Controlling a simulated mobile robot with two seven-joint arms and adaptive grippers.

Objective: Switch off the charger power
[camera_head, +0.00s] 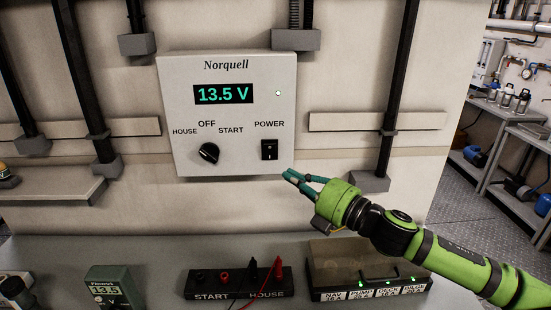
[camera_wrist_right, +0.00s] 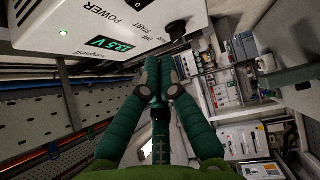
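The charger (camera_head: 226,112) is a pale wall box marked Norquell. Its display (camera_head: 223,94) reads 13.5 V, and a small green light (camera_head: 278,93) is lit. The black POWER rocker switch (camera_head: 269,150) is at its lower right, with the black round knob (camera_head: 208,153) to its left. My right gripper (camera_head: 287,176) is just below and right of the switch, apart from it in the picture. Its green fingers come together, empty, in the right wrist view (camera_wrist_right: 158,68). There the charger is at the top left, with the display (camera_wrist_right: 108,43) visible. My left gripper is not in view.
Below the charger, a grey ledge holds a black terminal block (camera_head: 238,285) with red and black plugs, a green meter (camera_head: 108,287) and a box with lit switches (camera_head: 365,270). Black pipes (camera_head: 397,90) run along the wall. Shelving (camera_head: 510,115) stands at right.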

